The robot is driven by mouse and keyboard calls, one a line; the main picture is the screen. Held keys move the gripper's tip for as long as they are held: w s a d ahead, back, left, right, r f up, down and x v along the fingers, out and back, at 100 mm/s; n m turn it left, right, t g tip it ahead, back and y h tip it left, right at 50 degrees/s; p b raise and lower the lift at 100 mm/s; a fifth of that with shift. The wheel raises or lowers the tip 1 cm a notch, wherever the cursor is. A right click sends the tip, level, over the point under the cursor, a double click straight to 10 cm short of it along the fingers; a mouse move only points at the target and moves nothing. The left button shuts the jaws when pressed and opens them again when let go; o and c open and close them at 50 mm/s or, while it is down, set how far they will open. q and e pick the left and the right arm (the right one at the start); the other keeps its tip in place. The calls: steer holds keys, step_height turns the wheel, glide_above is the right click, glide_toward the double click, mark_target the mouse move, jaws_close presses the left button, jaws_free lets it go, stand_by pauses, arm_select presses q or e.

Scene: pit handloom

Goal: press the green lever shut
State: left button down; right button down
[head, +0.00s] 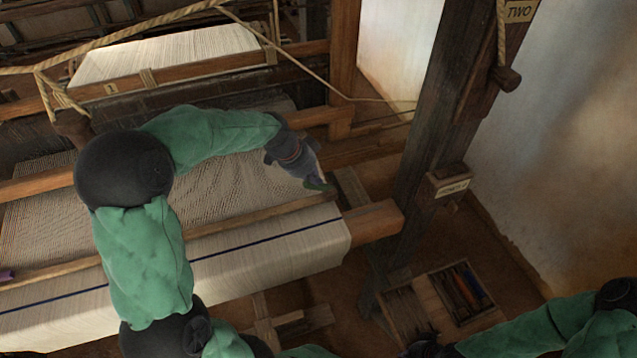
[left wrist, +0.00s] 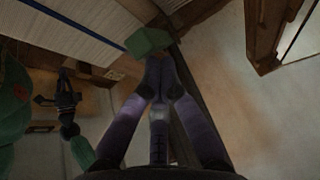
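The green lever (head: 320,187) is a small green piece at the right end of the cloth beam, mostly covered by my left gripper in the head view. In the left wrist view it is a green block (left wrist: 147,42) just beyond my fingertips. My left gripper (head: 318,180) has its fingers together at the tips, and in the left wrist view the tips (left wrist: 158,62) meet at the lever's near edge, with nothing visible between them. I cannot tell whether they touch it. My right gripper (left wrist: 68,98) shows small and dark in the left wrist view; its fingers are unclear.
Striped cloth (head: 270,247) hangs over the front beam. A dark post (head: 432,110) stands to the right of the lever, with a labelled block (head: 449,186) on it. A wooden tray (head: 430,305) of tools sits on the floor below. A rope (head: 300,68) crosses above the loom.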

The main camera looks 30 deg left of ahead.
arm_select(q)
steer(key=shift+s+a+f+t+h+b, duration=0.35)
steer(key=shift+f+b, duration=0.2)
steer(key=shift+b, duration=2.05)
steer(key=shift+s+a+f+t+h+b, duration=0.25)
steer(key=shift+s+f+t+b, duration=0.25)
steer(key=shift+b, duration=2.15)
steer(key=shift+s+a+f+t+h+b, duration=0.3)
steer(key=shift+f+b, duration=0.35)
steer(key=shift+b, duration=1.95)
steer(key=shift+s+a+f+b, duration=0.2)
steer(key=shift+f+b, duration=0.1)
steer(key=shift+b, duration=1.05)
steer(key=shift+f, duration=0.1)
